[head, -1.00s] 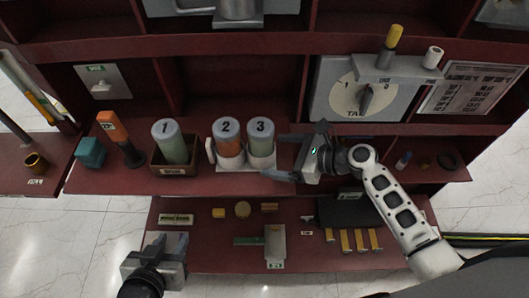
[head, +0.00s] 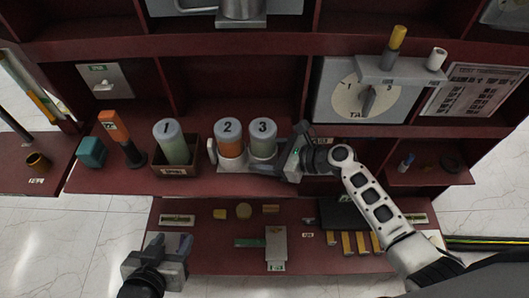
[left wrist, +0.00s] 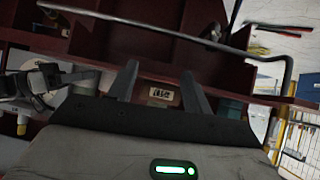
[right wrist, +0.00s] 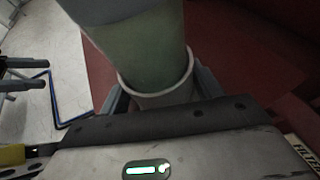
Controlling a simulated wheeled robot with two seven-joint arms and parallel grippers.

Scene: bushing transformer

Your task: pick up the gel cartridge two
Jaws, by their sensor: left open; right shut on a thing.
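Gel cartridge two (head: 231,147) is an orange-bodied cylinder with a grey cap marked 2. It stands upright in a white holder (head: 248,166) on the upper ledge. Cartridge three (head: 263,145), greenish with a grey cap, stands right beside it. My right gripper (head: 287,160) reaches in from the right and is shut on the white cup around cartridge three, not on cartridge two. In the right wrist view the fingers flank this cup (right wrist: 160,98) with the green cartridge (right wrist: 145,52) in it. My left gripper (head: 168,244) is open and empty, low at the left.
Cartridge one (head: 171,147) stands in a brown box (head: 174,171) to the left. An orange-topped tool (head: 115,127) and a teal block (head: 91,152) are farther left. A dial panel (head: 365,92) stands behind my right arm. The lower shelf holds small parts and a grey plate (head: 276,244).

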